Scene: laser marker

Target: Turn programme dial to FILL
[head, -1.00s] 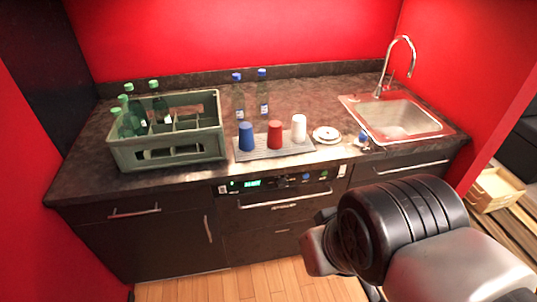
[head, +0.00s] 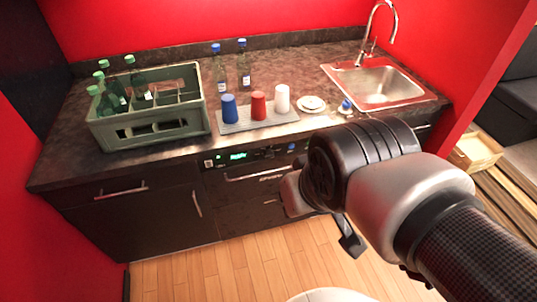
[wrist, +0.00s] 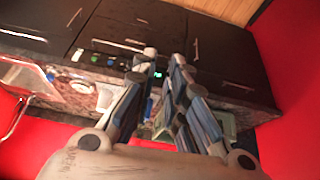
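The dark control panel (head: 255,157) runs along the front of the built-in appliance under the counter. A green lit display (head: 238,156) sits left of its middle, with a blue button or knob (head: 291,148) to the right. The panel also shows in the wrist view, turned upside down, with the display (wrist: 158,75) between my fingers. The programme dial and its lettering are too small to make out surely. My gripper (wrist: 164,57) is open, with an empty gap between its fingertips, and appears apart from the panel. In the head view my arm covers the panel's right end.
A bottle crate (head: 150,130) stands on the left of the counter. A tray (head: 240,128) holds blue, red and white cups near the front edge, with two bottles behind it. A sink (head: 375,82) is at the right. The wooden floor (head: 220,262) in front is clear.

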